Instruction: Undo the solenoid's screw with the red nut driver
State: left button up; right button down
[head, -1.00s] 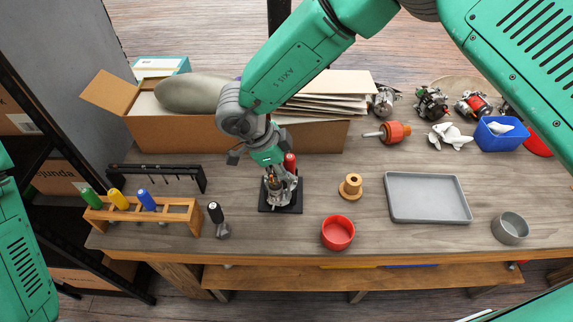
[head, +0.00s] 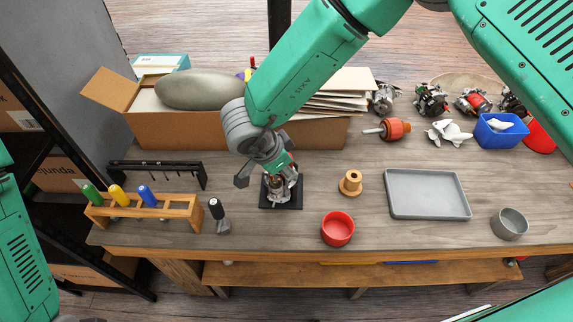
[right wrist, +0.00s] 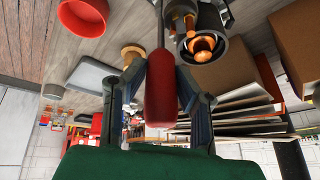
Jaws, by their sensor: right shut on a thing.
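My right gripper (right wrist: 160,78) is shut on the red handle of the nut driver (right wrist: 160,100) in the right wrist view. The driver's thin shaft runs to the top edge there, so its tip is out of view. Beside the shaft is a dark round housing with copper parts (right wrist: 203,45). In the head view, my right arm reaches over the metal assembly (head: 282,187) on its black base plate (head: 293,203) and hides part of it. The solenoid's screw cannot be made out, nor whether the driver touches it. My left gripper is out of view.
A wooden rack (head: 180,209) holds green, yellow and blue-handled tools at the left. A red bowl (head: 338,231), a wooden spool (head: 350,183) and a grey tray (head: 428,197) lie right of the assembly. A cardboard box (head: 185,132) stands behind.

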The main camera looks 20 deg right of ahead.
jog(key=n, duration=0.2)
jog(key=n+t+y, duration=0.1)
jog(key=n, duration=0.1)
jog(key=n+t+y, duration=0.1)
jog(key=n, duration=0.1)
jog(key=shift+s+d+f+n, duration=0.15)
jog(key=shift+s+n, duration=0.15)
jog(key=shift+n, duration=0.1)
jog(key=n+y, duration=0.1)
jog(key=n, duration=0.3)
jog(key=shift+d+n+t+y, duration=0.15)
jog(key=shift+n+t+y, duration=0.15)
jog(key=shift+y, duration=0.1)
jog(key=shift+w, duration=0.25)
